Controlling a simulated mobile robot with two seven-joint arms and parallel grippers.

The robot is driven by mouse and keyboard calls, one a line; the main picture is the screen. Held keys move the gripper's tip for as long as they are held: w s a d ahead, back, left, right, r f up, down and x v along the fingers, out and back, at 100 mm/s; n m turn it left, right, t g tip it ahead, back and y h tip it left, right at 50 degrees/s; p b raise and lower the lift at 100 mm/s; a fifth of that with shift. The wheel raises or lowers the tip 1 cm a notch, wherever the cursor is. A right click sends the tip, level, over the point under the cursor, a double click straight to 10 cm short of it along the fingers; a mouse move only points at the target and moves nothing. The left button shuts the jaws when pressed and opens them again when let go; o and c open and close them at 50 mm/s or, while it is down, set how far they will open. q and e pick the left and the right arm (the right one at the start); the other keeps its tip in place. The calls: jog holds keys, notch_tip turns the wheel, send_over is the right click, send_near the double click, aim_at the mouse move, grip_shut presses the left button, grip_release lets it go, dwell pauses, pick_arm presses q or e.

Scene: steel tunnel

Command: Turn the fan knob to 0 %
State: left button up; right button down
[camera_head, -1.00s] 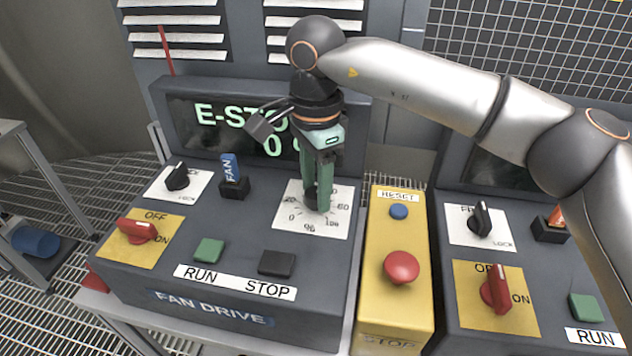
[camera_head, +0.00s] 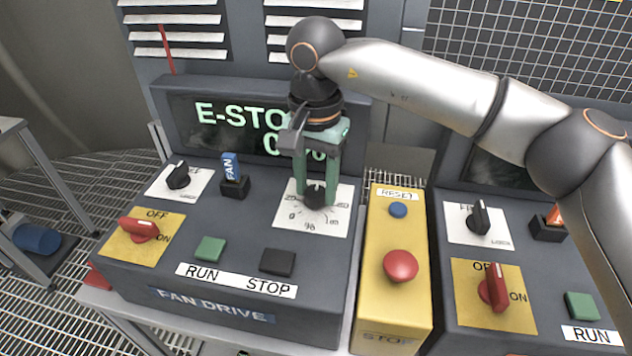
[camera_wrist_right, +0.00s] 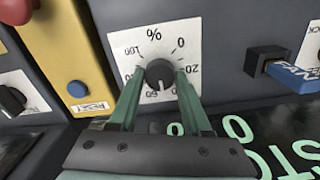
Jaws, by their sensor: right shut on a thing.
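The black fan knob (camera_head: 316,202) sits on a white percent dial plate (camera_head: 285,222) at the right of the FAN DRIVE console. My right gripper (camera_head: 317,194) comes down from above, with its green fingers on opposite sides of the knob and shut on it. In the wrist view the knob (camera_wrist_right: 160,74) is between the fingertips, and the dial appears upside down. Its white pointer line aims away from 0, toward the middle of the scale near a partly hidden number. The display (camera_head: 185,135) shows "E-STO", with the rest and the percent reading partly hidden by my gripper. My left gripper is not in view.
A blue FAN tag (camera_head: 230,167) in a black holder stands left of the dial. Green RUN (camera_head: 210,249) and black STOP (camera_head: 277,262) buttons lie in front. The yellow box (camera_head: 374,310) at right carries a blue RESET button (camera_head: 398,210) and red stop button (camera_head: 401,266).

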aim_at(316, 192)
dwell(0.4)
jog(key=shift+c, duration=1.8)
grip_release()
notch_tip(316, 192, up, 13)
jog(key=shift+f, duration=0.2)
jog(key=shift+s+f, duration=0.1)
jog(key=shift+s, duration=0.05)
